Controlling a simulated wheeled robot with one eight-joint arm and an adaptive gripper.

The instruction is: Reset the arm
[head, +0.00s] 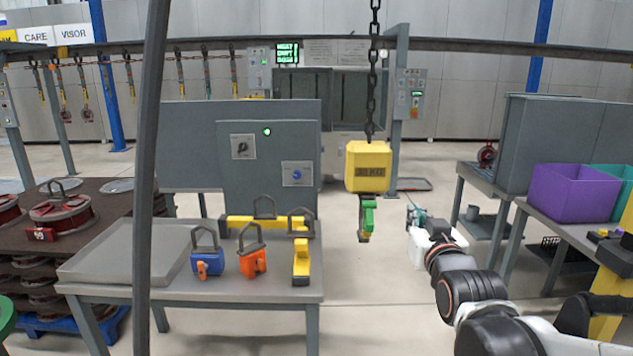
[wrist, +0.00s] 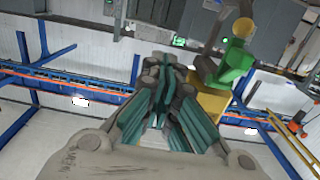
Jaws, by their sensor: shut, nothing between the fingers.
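My gripper (head: 416,216) is in the head view at the end of my raised arm, right of the hanging yellow block and close to it. In the wrist view my gripper (wrist: 165,92) shows its teal-lined fingers together with nothing between them. The yellow block (head: 368,166) hangs on a dark chain, with a green hook piece (head: 367,217) below it. The green piece (wrist: 232,66) also shows in the wrist view, right of my fingers and apart from them.
A grey table (head: 245,290) at left holds blue (head: 207,262), orange (head: 252,263) and yellow (head: 301,262) shackled pieces. A purple bin (head: 570,192) stands on the right-hand table. A dark post (head: 147,180) crosses the left foreground. Open floor lies between the tables.

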